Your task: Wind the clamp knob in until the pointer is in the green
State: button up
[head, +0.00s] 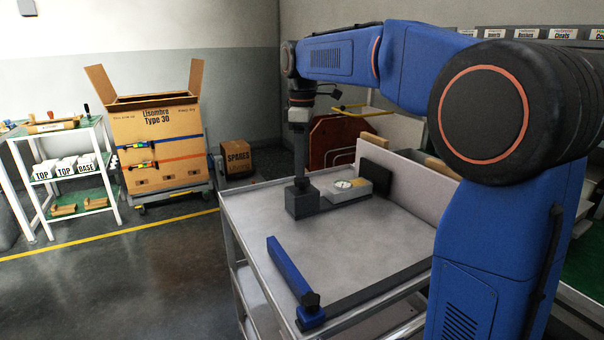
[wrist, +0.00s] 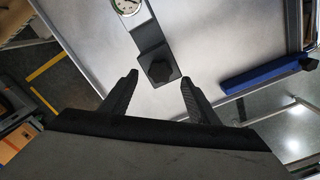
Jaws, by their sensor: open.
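The dark clamp knob (wrist: 159,71) is a faceted knob on a square dark block at the end of a dark bar. My gripper (wrist: 159,79) is open and empty, with one finger on each side of the knob as seen in the wrist view. The fingertips appear above it, and I see no contact. In the head view my gripper points down over the dark clamp block (head: 303,204). A round white gauge (head: 343,184) sits beside it and is partly cut off in the wrist view (wrist: 127,4). The pointer's position is too small to tell.
The grey bench top (head: 365,240) is mostly clear. A blue bar (head: 290,270) lies along its front left edge. A dark block (head: 376,178) and a pale upright panel (head: 415,195) stand behind the gauge. A cardboard box (head: 160,150) and a shelf rack (head: 65,170) are farther left.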

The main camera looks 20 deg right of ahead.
aim_at(302, 184)
jog(key=shift+f, duration=1.95)
jog(key=c, duration=1)
jog(key=shift+c, duration=0.2)
jog(key=shift+m, duration=0.3)
